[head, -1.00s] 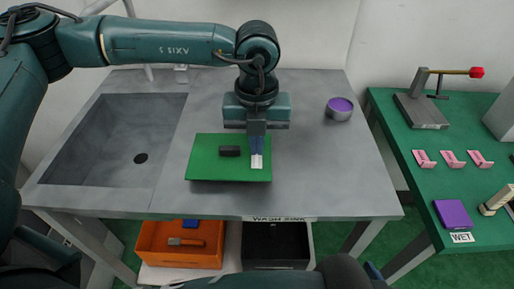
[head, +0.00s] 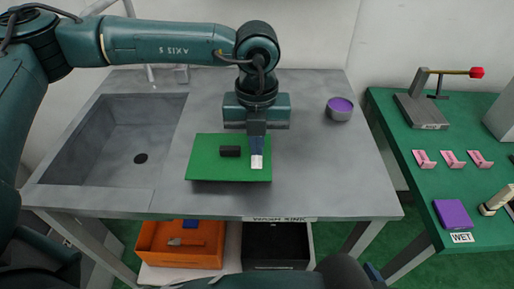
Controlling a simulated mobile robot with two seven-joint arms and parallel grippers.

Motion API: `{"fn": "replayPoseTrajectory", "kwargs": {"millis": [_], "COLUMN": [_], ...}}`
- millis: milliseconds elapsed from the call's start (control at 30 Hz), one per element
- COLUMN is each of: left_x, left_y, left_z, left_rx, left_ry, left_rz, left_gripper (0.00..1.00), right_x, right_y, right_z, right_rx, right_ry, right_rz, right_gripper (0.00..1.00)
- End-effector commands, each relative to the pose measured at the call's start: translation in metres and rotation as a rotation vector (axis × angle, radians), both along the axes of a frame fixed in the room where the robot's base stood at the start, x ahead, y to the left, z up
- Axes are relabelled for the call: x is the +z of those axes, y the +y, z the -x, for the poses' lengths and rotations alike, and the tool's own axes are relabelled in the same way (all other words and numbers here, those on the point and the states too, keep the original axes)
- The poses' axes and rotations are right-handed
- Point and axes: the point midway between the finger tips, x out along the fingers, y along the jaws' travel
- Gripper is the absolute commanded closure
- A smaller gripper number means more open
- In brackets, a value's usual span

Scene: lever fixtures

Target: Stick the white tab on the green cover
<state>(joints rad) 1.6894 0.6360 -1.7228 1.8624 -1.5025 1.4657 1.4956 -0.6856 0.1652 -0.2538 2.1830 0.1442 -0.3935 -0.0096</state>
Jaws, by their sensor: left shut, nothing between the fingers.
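The green cover (head: 205,165) lies flat on the grey worktop. A small black block (head: 230,151), perhaps a handle, sits on it near the middle. The white tab (head: 257,162) is at the right part of the cover, directly below my left gripper (head: 257,152). My left gripper points down over the cover with its fingers shut. Its tips meet the tab's upper edge in the picture; whether they press on it I cannot tell. My right gripper is not in view.
A sink basin (head: 118,135) is left of the cover. A bowl with purple content (head: 340,108) stands at the worktop's back right. A green table (head: 400,125) at right holds a red-knobbed lever (head: 442,95), pink pieces and a purple block (head: 453,214). Orange (head: 180,255) and black bins (head: 275,250) are below.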

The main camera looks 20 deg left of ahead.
Motion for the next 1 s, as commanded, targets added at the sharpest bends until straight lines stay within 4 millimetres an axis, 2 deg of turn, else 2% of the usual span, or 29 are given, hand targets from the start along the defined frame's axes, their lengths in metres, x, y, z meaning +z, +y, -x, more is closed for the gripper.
{"fn": "replayPoseTrajectory", "kwargs": {"millis": [367, 1000], "left_x": [-0.001, -0.013], "left_y": [0.000, 0.000], "left_z": [0.000, 0.000], "left_rx": [0.000, 0.000], "left_ry": [0.000, 0.000], "left_rz": [0.000, 0.000], "left_gripper": [1.00, 1.00], "right_x": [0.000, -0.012], "right_y": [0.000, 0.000], "right_z": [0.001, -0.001], "right_rx": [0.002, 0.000], "right_ry": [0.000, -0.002], "right_rz": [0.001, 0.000], "right_gripper": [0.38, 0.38]}}
